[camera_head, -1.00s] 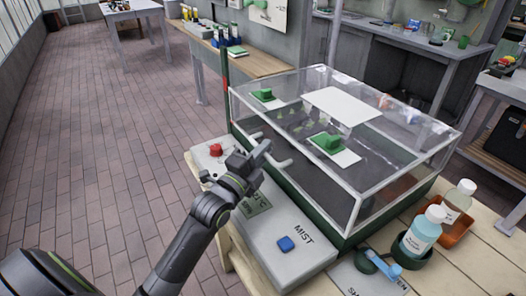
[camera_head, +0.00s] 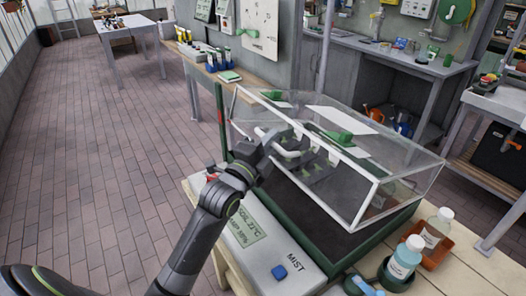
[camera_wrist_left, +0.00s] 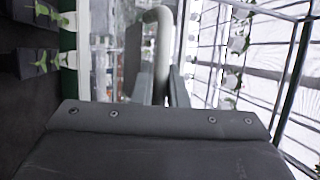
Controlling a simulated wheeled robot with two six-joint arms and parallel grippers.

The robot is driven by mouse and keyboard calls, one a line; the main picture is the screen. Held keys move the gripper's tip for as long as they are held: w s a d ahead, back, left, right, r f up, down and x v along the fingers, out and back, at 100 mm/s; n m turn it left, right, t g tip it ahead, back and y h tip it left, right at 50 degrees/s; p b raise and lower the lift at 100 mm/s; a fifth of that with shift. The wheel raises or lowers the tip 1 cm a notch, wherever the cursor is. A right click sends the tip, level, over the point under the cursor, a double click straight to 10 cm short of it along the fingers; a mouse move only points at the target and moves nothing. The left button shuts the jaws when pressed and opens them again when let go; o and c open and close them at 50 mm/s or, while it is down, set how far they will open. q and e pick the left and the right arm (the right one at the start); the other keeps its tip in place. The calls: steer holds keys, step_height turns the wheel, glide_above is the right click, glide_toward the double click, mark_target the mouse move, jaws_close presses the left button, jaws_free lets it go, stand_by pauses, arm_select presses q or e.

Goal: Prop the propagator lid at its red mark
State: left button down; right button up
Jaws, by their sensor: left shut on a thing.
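The clear propagator lid (camera_head: 400,190) is tilted up, its near side raised off the dark green tray (camera_head: 345,252) and its far side low. My left gripper (camera_head: 287,143) is shut on the pale handle bar (camera_head: 296,153) on the lid's near face. In the left wrist view the handle (camera_wrist_left: 162,50) runs between the two fingers. A dark green post with a red mark (camera_head: 220,116) stands at the tray's left corner, beside the lid's raised edge. Whether the edge is level with the mark I cannot tell. My right gripper is not in view.
A grey control box (camera_head: 265,250) with a blue MIST button (camera_head: 279,272) sits in front of the tray. Two bottles (camera_head: 403,258) stand at the right of the tray, one in an orange holder. Seedlings (camera_wrist_left: 40,62) show in the left wrist view.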

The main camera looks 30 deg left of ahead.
arm_select(q)
steer(key=shift+w+d+r, duration=0.1)
steer(key=shift+w+r, duration=0.1)
steer(key=shift+r, duration=0.2)
steer(key=shift+w+d+r, duration=0.1)
steer(key=shift+w+r, duration=0.05)
steer(key=shift+r, duration=0.25)
steer(key=c, duration=1.7)
jaws_free()
steer(key=shift+c, duration=0.2)
steer(key=shift+s+f, duration=0.1)
steer(key=shift+s, duration=0.05)
steer(key=shift+s+f, duration=0.1)
steer(key=shift+s, duration=0.2)
steer(key=b+v, duration=0.1)
steer(key=v, duration=1.5)
steer(key=shift+s+b, duration=0.3)
steer(key=shift+b, duration=0.05)
